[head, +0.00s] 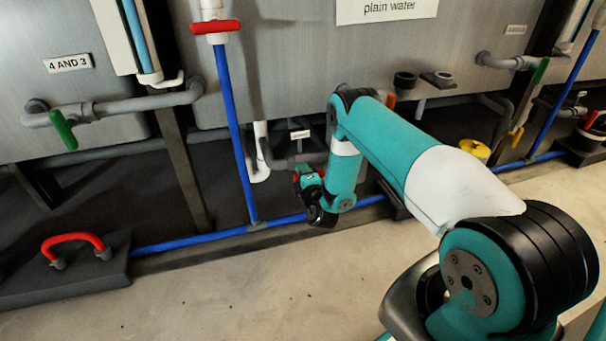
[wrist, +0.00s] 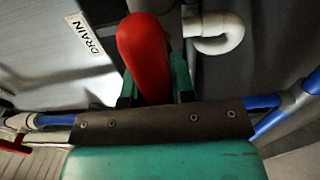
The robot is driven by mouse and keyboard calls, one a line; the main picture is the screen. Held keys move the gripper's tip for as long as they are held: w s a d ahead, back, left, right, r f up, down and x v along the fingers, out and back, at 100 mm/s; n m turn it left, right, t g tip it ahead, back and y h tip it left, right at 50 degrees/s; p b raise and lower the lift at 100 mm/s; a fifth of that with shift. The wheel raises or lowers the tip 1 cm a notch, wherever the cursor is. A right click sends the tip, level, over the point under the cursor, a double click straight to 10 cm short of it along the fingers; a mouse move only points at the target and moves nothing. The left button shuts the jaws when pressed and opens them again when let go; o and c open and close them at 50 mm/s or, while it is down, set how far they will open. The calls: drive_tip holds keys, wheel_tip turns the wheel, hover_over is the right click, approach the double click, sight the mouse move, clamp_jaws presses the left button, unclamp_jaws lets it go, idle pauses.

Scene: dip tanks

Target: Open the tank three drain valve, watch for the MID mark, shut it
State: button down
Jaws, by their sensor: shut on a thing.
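My gripper (head: 309,190) is low in front of the tank with the "plain water" sign (head: 388,9). In the wrist view its two teal fingers (wrist: 155,86) are shut on a red valve handle (wrist: 144,50), one on each side. A "DRAIN" label (wrist: 85,34) is on the surface left of the handle. In the head view my gripper hides most of this valve. A sight tube with a blue column (head: 138,35) stands at the upper left. No MID mark can be read on it, and its top is out of frame.
A green-handled valve (head: 63,129) sits under the "4 AND 3" label (head: 69,64). A red handle (head: 215,27) tops a blue upright pipe (head: 233,120) left of my gripper. A red grab handle (head: 73,240) stands on a dark plinth. The front floor is clear.

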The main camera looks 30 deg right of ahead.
drive_tip(key=shift+f, duration=0.1)
drive_tip(key=c, duration=1)
unclamp_jaws()
drive_tip(key=shift+o, duration=0.2)
drive_tip(key=p+v, duration=1.7)
drive_tip(key=shift+s, duration=0.25)
